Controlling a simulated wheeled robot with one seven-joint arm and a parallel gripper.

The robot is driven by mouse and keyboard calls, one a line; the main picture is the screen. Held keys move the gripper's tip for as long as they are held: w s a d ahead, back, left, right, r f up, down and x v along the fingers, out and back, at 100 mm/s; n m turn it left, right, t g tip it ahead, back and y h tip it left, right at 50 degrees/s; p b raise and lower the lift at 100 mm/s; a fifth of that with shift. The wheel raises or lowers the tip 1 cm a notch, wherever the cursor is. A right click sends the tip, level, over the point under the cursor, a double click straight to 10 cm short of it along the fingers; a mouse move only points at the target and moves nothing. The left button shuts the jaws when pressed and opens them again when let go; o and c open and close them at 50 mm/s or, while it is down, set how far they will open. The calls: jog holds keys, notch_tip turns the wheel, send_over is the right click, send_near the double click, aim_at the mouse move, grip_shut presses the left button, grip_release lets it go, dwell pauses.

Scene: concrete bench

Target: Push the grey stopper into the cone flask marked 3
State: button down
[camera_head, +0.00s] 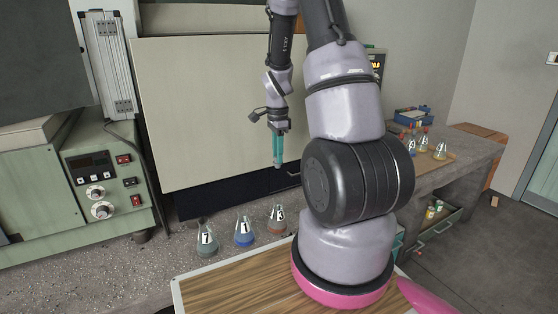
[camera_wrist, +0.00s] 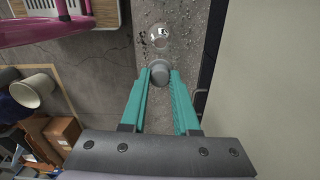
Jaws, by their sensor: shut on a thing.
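My gripper (camera_head: 278,163) has teal fingers pointing down, high above the bench. In the wrist view its fingertips (camera_wrist: 160,75) are shut on a round grey stopper (camera_wrist: 160,71). A cone flask (camera_wrist: 161,37) stands below and beyond the stopper, apart from it. In the head view three cone flasks stand in a row on the bench: a grey-green one marked 7 (camera_head: 207,241), a blue one marked 1 (camera_head: 244,234) and a reddish one (camera_head: 277,221) whose mark I cannot read surely. I cannot tell which flask is marked 3.
More cone flasks (camera_head: 424,143) stand on a side bench at the right, beside a blue box (camera_head: 412,116). A cream panel (camera_head: 205,95) rises behind my gripper. A green control unit (camera_head: 105,185) stands at the left. The speckled bench (camera_head: 150,270) has bare room left of the flasks.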

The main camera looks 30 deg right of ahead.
notch_tip(320, 180, down, 11)
jog(key=shift+f, duration=0.2)
dwell(0.6)
jog(key=shift+f, duration=0.45)
dwell(0.7)
jog(key=shift+f, duration=0.6)
jog(key=shift+f, duration=0.25)
jog(key=shift+f, duration=0.25)
dwell(0.5)
grip_release()
dwell(0.3)
